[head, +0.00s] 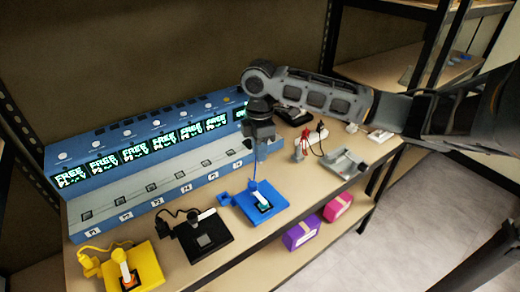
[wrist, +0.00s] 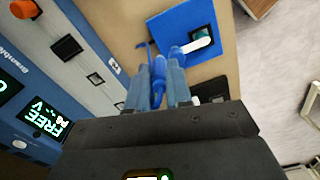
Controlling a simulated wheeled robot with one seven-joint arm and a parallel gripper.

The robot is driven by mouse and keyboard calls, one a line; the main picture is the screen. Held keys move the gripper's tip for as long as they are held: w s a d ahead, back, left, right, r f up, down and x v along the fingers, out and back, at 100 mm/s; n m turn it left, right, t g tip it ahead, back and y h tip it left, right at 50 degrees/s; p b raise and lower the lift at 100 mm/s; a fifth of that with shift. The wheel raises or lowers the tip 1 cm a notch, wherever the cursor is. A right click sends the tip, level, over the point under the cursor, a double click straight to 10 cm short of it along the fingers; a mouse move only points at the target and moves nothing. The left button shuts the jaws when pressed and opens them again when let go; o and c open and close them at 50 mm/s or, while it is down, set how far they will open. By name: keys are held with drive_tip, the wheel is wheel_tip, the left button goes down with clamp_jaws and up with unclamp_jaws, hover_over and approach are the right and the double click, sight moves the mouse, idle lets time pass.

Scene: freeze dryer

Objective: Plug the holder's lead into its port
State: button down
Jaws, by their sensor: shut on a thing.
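My gripper (head: 262,150) points down between the blue machine and the blue holder. In the wrist view my gripper (wrist: 160,88) is shut on a slim blue plug (wrist: 158,92), the end of the blue holder's lead. The blue holder (head: 270,212) lies flat on the table, with a dark square and a white lever on top; it also shows in the wrist view (wrist: 172,28). The blue machine (head: 160,178) has a row of dark square ports along its sloped front, above numbered labels. The port nearest the gripper is partly hidden in the head view.
A yellow holder (head: 150,270) and a black holder (head: 200,245) stand left of the blue one. A grey holder (head: 345,165) and small items lie to the right. Purple (head: 301,234) and pink (head: 337,208) boxes sit on the lower shelf. The screens read FREE.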

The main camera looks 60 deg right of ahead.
drive_tip(key=shift+r+p, duration=0.95)
drive_tip(key=shift+r, duration=1)
drive_tip(key=w+a, duration=0.3)
drive_tip(key=w, duration=0.4)
drive_tip(key=shift+w, duration=0.4)
drive_tip(key=w+a, duration=0.3)
drive_tip(key=w, duration=0.4)
drive_tip(key=shift+w, duration=0.4)
drive_tip(key=shift+a, duration=0.15)
drive_tip(key=w+a+b, duration=0.1)
drive_tip(key=w+a, duration=0.2)
drive_tip(key=w, duration=0.4)
drive_tip(key=shift+w, duration=0.35)
